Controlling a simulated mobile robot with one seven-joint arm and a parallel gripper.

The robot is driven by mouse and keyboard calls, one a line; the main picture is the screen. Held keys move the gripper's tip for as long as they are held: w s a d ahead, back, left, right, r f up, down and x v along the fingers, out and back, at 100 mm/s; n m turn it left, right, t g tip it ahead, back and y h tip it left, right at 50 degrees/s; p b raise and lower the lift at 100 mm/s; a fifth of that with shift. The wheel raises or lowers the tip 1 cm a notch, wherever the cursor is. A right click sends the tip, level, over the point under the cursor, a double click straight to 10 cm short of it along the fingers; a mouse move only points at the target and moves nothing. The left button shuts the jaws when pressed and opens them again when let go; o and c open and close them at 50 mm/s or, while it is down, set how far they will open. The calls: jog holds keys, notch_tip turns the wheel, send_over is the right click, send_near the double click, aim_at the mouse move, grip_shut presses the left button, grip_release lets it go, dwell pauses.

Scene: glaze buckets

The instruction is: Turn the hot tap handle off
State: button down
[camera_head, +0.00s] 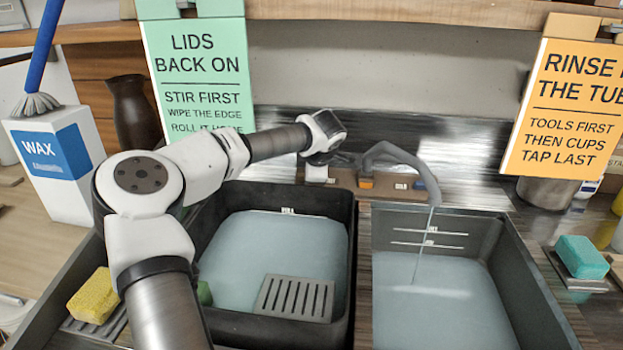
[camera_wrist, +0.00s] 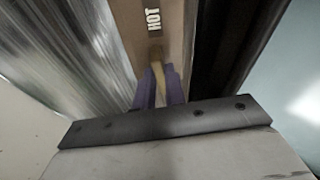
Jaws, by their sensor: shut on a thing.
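In the wrist view, my gripper (camera_wrist: 159,84) has its two purple fingers closed around a narrow tan handle (camera_wrist: 157,58). The handle sits just below a white HOT label (camera_wrist: 153,18) on a brown strip. In the head view, the grey tap spout (camera_head: 398,153) arches over the right basin, and a thin water stream (camera_head: 423,245) falls from it. My arm's end reaches the ledge left of the spout; the fingers and hot handle are hard to make out there.
A left basin (camera_head: 352,245) holds pale liquid and a slotted grey plate (camera_head: 295,297). The right basin (camera_head: 548,285) also holds liquid. A yellow sponge (camera_head: 93,296) and WAX box (camera_head: 50,165) are left; a teal sponge (camera_head: 581,257) is right. Two signs hang above.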

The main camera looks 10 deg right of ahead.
jog(key=shift+m+b, duration=0.3)
jog(key=shift+m, duration=0.3)
jog(key=c, duration=1.5)
grip_release()
jog(key=shift+o, duration=0.2)
jog(key=shift+s, duration=0.1)
jog(key=b+v, duration=0.2)
jog(key=v, duration=1.1)
jog(key=shift+s+r, duration=0.2)
jog(key=shift+s, duration=0.2)
jog(key=shift+a, duration=0.15)
